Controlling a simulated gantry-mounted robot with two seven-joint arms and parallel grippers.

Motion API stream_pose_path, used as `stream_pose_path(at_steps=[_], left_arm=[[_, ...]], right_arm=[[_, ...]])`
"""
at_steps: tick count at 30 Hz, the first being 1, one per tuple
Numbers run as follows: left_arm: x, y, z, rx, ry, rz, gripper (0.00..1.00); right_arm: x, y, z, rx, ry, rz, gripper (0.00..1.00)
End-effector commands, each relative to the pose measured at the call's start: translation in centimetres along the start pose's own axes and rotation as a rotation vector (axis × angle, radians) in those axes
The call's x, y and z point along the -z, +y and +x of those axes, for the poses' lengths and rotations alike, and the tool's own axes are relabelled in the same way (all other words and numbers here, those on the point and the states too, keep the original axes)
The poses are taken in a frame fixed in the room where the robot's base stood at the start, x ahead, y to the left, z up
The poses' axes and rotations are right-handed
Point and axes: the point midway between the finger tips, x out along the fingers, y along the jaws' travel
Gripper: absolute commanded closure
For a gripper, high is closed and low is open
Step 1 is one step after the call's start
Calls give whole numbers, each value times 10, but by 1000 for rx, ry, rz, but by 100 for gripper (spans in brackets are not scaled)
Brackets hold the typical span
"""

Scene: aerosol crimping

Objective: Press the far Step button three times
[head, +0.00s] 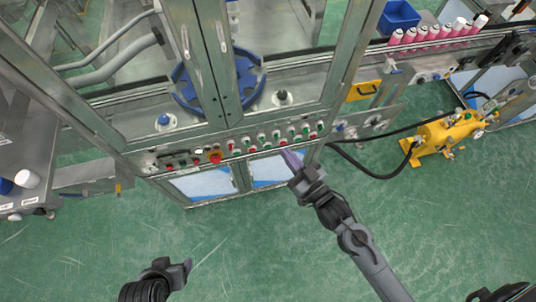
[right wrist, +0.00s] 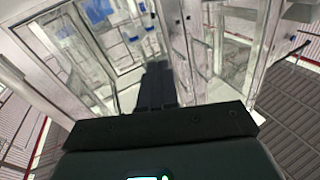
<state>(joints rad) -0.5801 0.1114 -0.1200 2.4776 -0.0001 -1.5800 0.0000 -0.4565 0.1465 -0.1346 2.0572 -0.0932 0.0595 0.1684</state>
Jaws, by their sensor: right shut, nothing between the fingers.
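A control panel (head: 222,146) runs along the front of the steel machine, with a red mushroom button (head: 214,156) and a row of small red and green buttons (head: 277,140). Their labels are too small to read, so I cannot tell which is the far Step button. My right gripper (head: 291,158) is shut and empty, its tips just below the right half of the button row. I cannot tell whether it touches the panel. Its shut dark fingers also show in the right wrist view (right wrist: 157,75). My left gripper (head: 188,265) is low over the floor, away from the panel.
Glazed doors and a blue round fixture (head: 188,90) are behind and above the panel. Pink-and-white cans (head: 420,35) stand on the conveyor at right, near a blue bin (head: 398,16). A yellow pump (head: 440,132) with black hoses is at right. Green floor lies open in front.

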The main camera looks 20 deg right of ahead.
Motion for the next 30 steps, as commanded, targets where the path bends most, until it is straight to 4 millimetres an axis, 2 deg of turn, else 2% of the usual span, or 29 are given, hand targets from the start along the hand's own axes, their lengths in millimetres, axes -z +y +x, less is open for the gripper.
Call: stream_pose_path(at_steps=[1,15,30], left_arm=[[-9,1,28,0,0,0,35],[-49,2,152,7,1,9,35],[-91,5,284,9,1,11,35]], right_arm=[[-27,3,1,12,39,1,100],[-133,16,9,111,349,12,100],[-262,41,23,161,476,-10,100]])
